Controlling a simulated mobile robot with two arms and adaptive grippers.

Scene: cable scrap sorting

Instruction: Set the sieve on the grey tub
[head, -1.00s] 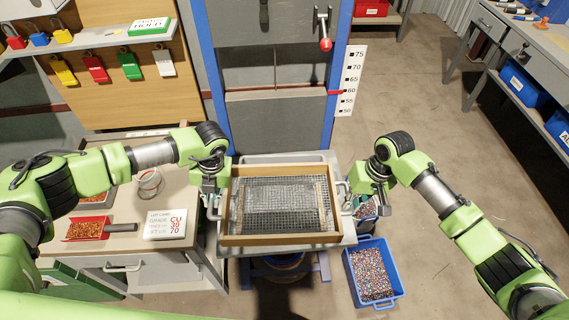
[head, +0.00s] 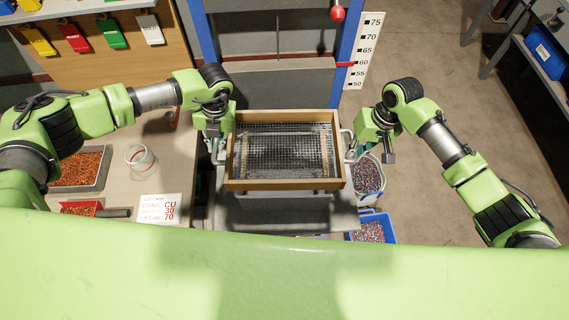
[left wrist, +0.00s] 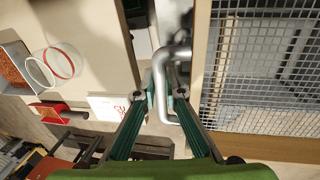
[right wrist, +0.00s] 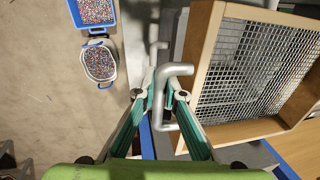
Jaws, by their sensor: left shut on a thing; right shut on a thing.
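The sieve (head: 285,182) is a wooden frame with grey wire mesh and a metal handle on each side. It looks roughly level above the bench. My left gripper (left wrist: 158,92) is shut on the sieve's left handle (left wrist: 172,54). My right gripper (right wrist: 165,96) is shut on its right handle (right wrist: 176,70). Under the sieve's near edge a pale grey rim (head: 280,193) shows; the sieve hides most of it, and I cannot tell whether they touch. A whitish-grey tub of coloured granules with blue handles (right wrist: 86,62) stands to the right, apart from the sieve.
A blue crate of granules (head: 372,228) is near that tub. The left bench (head: 120,185) holds a copper granule tray (head: 101,178), a clear ring-shaped container (head: 139,158) and a sign card (head: 160,209). A blue-framed machine (head: 200,60) stands behind. Open floor lies at right.

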